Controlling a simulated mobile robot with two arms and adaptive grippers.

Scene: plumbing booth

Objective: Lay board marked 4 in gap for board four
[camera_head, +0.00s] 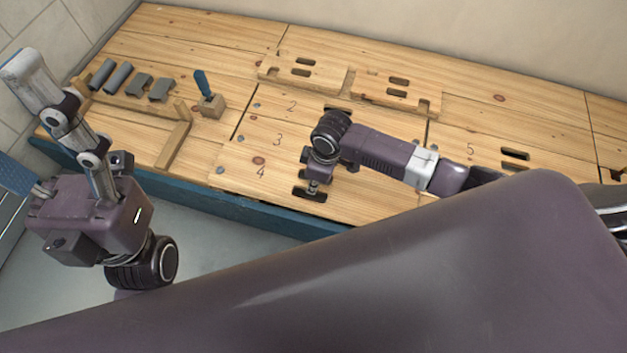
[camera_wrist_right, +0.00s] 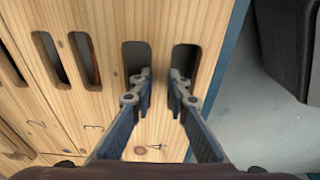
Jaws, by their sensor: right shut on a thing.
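The board marked 4 (camera_head: 238,172) is a pale wooden board with two slots, lying along the front edge of the bench beside the board marked 3 (camera_head: 262,135). Its number 4 also shows in the right wrist view (camera_wrist_right: 157,147). My right gripper (camera_head: 313,187) is over its slotted part. In the right wrist view its fingers (camera_wrist_right: 161,80) reach the two slots, shut on the strip of wood between them. The fingertips are partly hidden in the slots. My left gripper (camera_head: 14,125) is empty and spread open at the far left, off the bench.
The board marked 2 (camera_head: 310,101) lies beyond board 3, and the board marked 5 (camera_head: 485,140) lies to the right. Two notched wooden pieces (camera_head: 325,75) lie at the back. Grey pieces (camera_head: 118,78) and a blue-handled tool in a wooden block (camera_head: 212,109) stand at left.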

